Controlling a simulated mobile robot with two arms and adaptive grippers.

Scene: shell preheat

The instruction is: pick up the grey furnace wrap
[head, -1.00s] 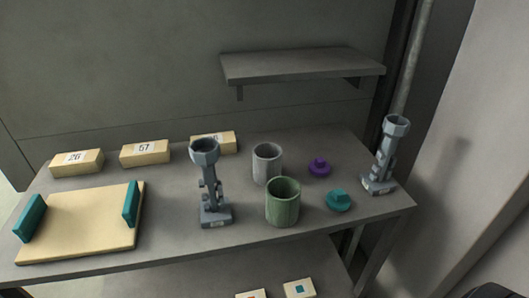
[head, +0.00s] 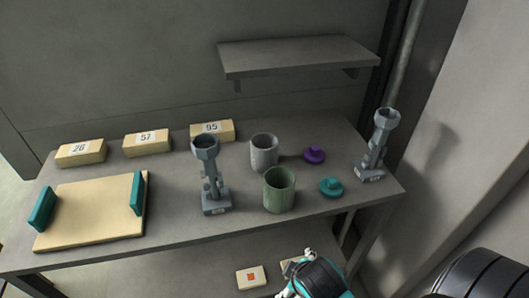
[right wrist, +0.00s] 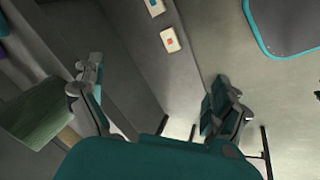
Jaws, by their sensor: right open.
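The grey furnace wrap (head: 264,154) is an open-topped grey cylinder standing upright on the table, behind the green cylinder (head: 279,192), which overlaps its lower edge in the head view. My right gripper (head: 298,277) shows at the bottom of the head view, in front of and below the table edge, well apart from the wrap. In the right wrist view my right gripper (right wrist: 160,100) has its fingers spread wide with nothing between them. The green cylinder (right wrist: 40,108) lies beyond its left finger there. I cannot make out the grey wrap in that view. My left gripper is not in view.
A grey clamp stand (head: 212,180) stands left of the cylinders, another (head: 376,150) at the right end. Purple (head: 314,155) and teal (head: 331,187) lids lie between. A tan board (head: 90,215) with teal ends is at left. A shelf (head: 300,54) hangs above.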

